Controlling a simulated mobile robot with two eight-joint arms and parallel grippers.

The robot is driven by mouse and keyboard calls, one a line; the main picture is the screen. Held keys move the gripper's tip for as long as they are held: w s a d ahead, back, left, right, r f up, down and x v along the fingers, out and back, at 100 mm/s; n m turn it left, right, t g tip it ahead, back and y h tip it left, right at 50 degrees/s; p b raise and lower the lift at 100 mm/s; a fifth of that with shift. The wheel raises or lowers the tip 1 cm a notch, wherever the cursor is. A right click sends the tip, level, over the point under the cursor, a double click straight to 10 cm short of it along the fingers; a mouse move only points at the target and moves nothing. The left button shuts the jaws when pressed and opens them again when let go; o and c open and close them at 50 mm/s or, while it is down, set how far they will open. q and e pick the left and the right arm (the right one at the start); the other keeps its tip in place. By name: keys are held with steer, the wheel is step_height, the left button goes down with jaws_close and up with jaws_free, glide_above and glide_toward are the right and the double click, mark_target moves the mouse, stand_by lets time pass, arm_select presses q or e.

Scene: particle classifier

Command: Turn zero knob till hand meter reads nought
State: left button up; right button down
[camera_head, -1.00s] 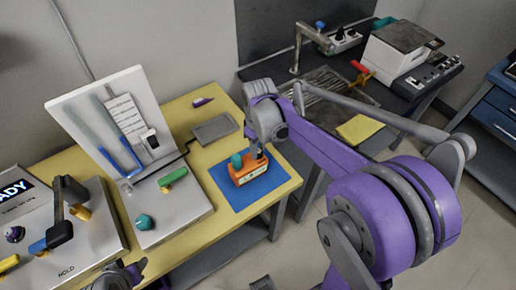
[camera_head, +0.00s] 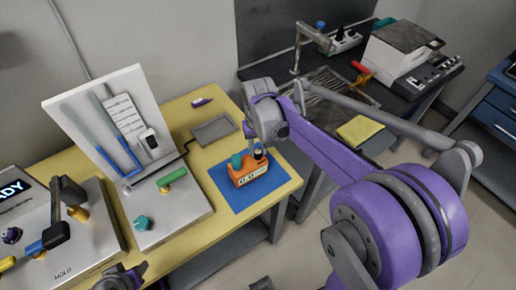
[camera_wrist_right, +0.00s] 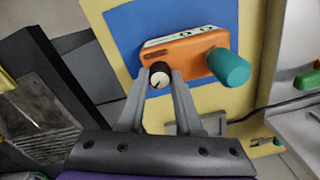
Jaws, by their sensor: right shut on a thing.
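The hand meter is an orange box (camera_head: 248,176) with a teal knob (camera_head: 237,161) on it, on a blue mat (camera_head: 222,200). Its small dials show in the wrist view but are too small to read. A small black knob with a white pointer mark (camera_wrist_right: 159,78) sits at one end of the meter. My right gripper (camera_wrist_right: 160,74) is shut on this knob, one finger on each side. In the head view the wrist partly hides that end. A part of my left arm (camera_head: 122,279) shows at the bottom edge; its jaws cannot be made out.
A grey pad (camera_head: 213,130) lies behind the mat on the yellow table (camera_head: 180,115). A white panel stand (camera_head: 85,110) with a green handle and teal knob is to the left. A READY device (camera_head: 85,225) stands at far left. A dark sink bench (camera_head: 335,95) is behind right.

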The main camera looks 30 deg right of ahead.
mark_target(258, 151)
stand_by(0.5)
steer(key=c, duration=0.6)
jaws_free()
steer(key=shift+r, duration=0.1)
step_height(258, 151, up, 11)
steer(key=shift+f+p, duration=0.2)
steer(key=shift+p, duration=0.15)
steer(key=s+a+f+n+t, duration=0.1)
steer(key=s+a+f, duration=0.1)
steer(key=s, duration=0.3)
steer(key=s+a+f+n+t, duration=0.1)
steer(key=s+a+f+t, duration=0.1)
steer(key=s+a+f, duration=0.1)
steer(key=s+a+f+n+t, duration=0.1)
steer(key=s+a+f+t, duration=0.1)
steer(key=s+f, duration=0.3)
steer(key=shift+s+a, duration=0.2)
steer(key=shift+s, duration=0.35)
steer(key=shift+s+a, duration=0.15)
steer(key=shift+s, duration=0.35)
